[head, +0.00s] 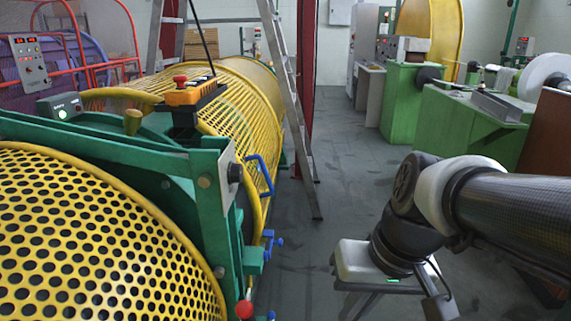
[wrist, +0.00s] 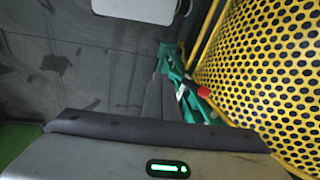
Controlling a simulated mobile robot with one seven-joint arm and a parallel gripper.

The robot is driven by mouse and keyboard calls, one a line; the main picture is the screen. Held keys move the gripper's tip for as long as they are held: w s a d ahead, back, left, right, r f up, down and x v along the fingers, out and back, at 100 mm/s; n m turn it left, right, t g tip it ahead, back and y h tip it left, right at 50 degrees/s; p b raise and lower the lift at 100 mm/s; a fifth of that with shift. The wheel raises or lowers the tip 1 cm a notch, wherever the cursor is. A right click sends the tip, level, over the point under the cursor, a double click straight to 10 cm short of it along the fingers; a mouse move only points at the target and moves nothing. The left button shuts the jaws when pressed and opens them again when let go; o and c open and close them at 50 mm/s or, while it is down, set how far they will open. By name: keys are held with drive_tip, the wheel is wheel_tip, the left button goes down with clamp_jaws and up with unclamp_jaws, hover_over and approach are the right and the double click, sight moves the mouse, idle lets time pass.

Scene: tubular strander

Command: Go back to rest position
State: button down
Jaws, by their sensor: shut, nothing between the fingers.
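My arm comes in from the right edge in the head view, with a dark carbon-look tube, a white joint and a black wrist. My gripper (head: 395,283) hangs low at its end, over the grey floor and right of the yellow machine guard. It is shut and holds nothing. Its fingertips cannot be made out clearly. In the wrist view the gripper's grey body (wrist: 160,140) fills the bottom, with a lit green lamp. It is apart from the machine.
The strander's yellow perforated guard (head: 85,240) and green frame (head: 208,195) fill the left; the guard is at right in the wrist view (wrist: 265,70). A ladder (head: 290,100) stands behind. Green benches (head: 455,125) are at right. The aisle floor (head: 350,150) is clear.

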drive_tip(key=d+r+t+h+p, duration=0.1)
drive_tip(key=d+r+t+p, duration=0.1)
drive_tip(key=r+p, duration=1)
drive_tip(key=s+d+r+t+h+p, duration=0.1)
drive_tip(key=r+p, duration=1.1)
drive_tip(key=r, duration=0.5)
drive_tip(key=shift+d+r+t, duration=0.35)
drive_tip(key=shift+t, duration=0.05)
